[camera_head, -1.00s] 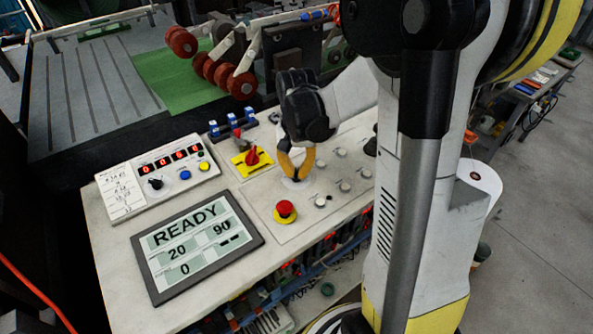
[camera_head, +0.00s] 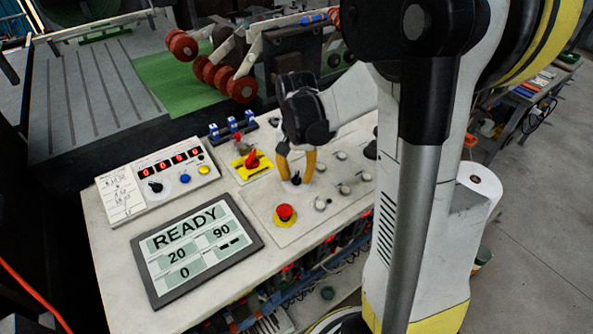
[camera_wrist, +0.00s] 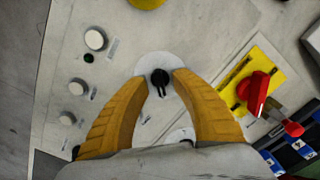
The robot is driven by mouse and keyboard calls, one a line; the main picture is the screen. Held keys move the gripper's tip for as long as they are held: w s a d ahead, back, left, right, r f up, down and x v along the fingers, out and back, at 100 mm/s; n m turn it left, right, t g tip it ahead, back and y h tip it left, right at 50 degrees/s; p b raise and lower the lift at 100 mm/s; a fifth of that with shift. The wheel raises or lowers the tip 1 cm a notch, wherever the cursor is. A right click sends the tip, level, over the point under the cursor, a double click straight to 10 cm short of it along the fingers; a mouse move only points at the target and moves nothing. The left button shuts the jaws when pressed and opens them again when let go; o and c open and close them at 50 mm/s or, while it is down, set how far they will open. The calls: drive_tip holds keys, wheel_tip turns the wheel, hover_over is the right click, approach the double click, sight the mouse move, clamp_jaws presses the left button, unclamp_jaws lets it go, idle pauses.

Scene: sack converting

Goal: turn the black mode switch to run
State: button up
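The black mode switch (camera_head: 296,180) sits on a round pale plate on the sloping control panel. In the wrist view the mode switch (camera_wrist: 160,77) shows a small black handle with its narrow end toward the picture bottom. My gripper (camera_head: 297,176) points down over it with its orange fingers apart. In the wrist view the fingertips of my gripper (camera_wrist: 162,80) stand on either side of the switch, with a small gap showing. The switch's label is too small to read.
A red rotary handle on a yellow plate (camera_head: 252,162) is left of my gripper. A red emergency button (camera_head: 285,213) is in front. Several pale buttons (camera_head: 345,190) lie to the right. A screen (camera_head: 197,247) reads READY. A counter box (camera_head: 160,180) stands at the left.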

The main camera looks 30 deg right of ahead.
sight(296, 175)
wheel_tip(296, 175, up, 12)
idle(0.4)
idle(0.3)
drive_tip(key=s+a+n+t, duration=0.7)
drive_tip(key=s+a, duration=0.3)
drive_tip(key=a, duration=0.3)
drive_tip(key=shift+s+a+n+b, duration=0.25)
drive_tip(key=shift+s+n+b, duration=0.15)
drive_tip(key=shift+n, duration=0.5)
drive_tip(key=shift+d, duration=0.1)
